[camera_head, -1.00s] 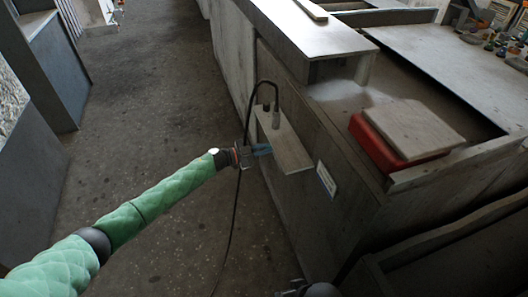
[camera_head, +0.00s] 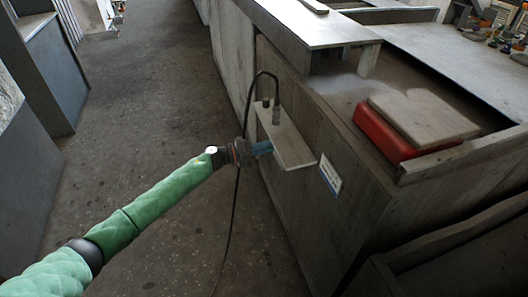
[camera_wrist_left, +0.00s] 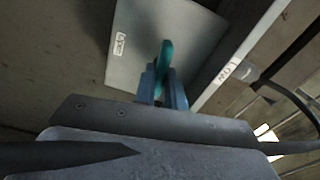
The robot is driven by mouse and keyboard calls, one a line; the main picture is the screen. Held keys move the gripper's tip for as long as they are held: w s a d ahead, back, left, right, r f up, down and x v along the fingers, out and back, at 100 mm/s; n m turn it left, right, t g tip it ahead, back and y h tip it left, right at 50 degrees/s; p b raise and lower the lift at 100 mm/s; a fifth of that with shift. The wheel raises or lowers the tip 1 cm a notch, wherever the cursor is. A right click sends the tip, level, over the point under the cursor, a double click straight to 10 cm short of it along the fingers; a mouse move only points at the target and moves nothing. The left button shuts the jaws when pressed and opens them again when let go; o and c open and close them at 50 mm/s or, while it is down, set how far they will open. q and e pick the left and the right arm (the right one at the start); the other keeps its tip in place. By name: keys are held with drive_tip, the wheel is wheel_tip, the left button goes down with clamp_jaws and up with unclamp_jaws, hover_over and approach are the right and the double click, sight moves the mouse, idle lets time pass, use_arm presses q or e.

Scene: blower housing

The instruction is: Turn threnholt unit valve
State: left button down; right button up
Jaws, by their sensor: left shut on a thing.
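The valve unit is a pale grey plate (camera_head: 291,143) on the side of the grey bench. In the left wrist view the plate (camera_wrist_left: 135,60) fills the upper middle, with a teal valve handle (camera_wrist_left: 166,54) standing out from it. My left gripper (camera_head: 264,148) is at the plate's left side. Its blue fingers (camera_wrist_left: 163,86) are shut on the teal handle, one on each side. The handle's lower part is hidden between the fingers. In the head view the handle cannot be made out. My right gripper is not in view.
A black cable (camera_head: 248,100) loops from the top of the plate and hangs to the floor behind my left gripper. The aisle floor is clear.

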use_arm(q)
drive_tip(key=shift+f+m+b, duration=0.2)
drive_tip(key=shift+m+b, duration=0.35)
drive_tip(key=shift+m, duration=0.35)
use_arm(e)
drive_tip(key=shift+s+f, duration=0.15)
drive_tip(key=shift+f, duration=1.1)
use_arm(q)
drive_tip(key=c, duration=1.5)
unclamp_jaws()
drive_tip(key=shift+r, duration=0.1)
drive_tip(key=shift+o, duration=0.2)
drive_tip(key=shift+a, duration=0.1)
drive_tip(key=v, duration=0.7)
drive_tip(key=shift+s+a+b, duration=0.15)
drive_tip(key=shift+a+b, duration=0.15)
drive_tip(key=shift+b, duration=0.05)
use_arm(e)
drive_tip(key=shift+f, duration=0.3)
